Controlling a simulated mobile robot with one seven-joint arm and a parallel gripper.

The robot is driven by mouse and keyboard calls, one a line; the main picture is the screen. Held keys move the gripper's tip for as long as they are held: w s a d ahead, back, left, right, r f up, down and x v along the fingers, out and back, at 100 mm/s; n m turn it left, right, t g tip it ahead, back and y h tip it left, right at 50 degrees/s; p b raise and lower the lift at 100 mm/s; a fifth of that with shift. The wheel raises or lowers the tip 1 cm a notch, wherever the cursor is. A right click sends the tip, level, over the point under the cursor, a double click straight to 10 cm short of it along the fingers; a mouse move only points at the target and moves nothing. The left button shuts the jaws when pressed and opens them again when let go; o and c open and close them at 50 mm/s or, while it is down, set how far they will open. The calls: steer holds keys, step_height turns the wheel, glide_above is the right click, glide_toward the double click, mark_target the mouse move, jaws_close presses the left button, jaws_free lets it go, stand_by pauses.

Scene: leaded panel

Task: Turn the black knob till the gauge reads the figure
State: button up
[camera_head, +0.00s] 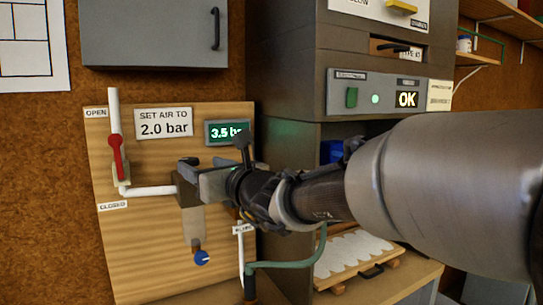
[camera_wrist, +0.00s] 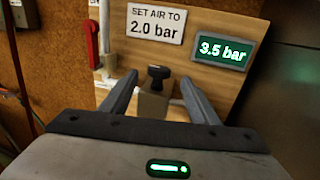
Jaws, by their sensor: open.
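The black knob (camera_wrist: 158,73) sits on top of a tan regulator block (camera_wrist: 152,102) on the wooden panel. My gripper (camera_wrist: 157,88) is open, with one finger on each side of the knob and a gap on both sides. In the head view the knob (camera_head: 188,161) shows just beyond my gripper (camera_head: 186,168). The green digital gauge (camera_wrist: 222,50) reads 3.5 bar. It also shows in the head view (camera_head: 227,132), partly covered by my arm. The sign (camera_head: 164,123) says SET AIR TO 2.0 bar.
A red lever (camera_head: 116,157) on a white pipe (camera_head: 113,110) stands left of the block, between OPEN and CLOSED labels. A blue knob (camera_head: 201,258) is below. A grey cabinet (camera_head: 155,35) hangs above the panel. A machine with an OK display (camera_head: 407,99) stands to the right.

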steer(key=x, duration=1.2)
steer(key=shift+p, duration=0.4)
steer(key=shift+r, duration=0.1)
steer(key=c, duration=1)
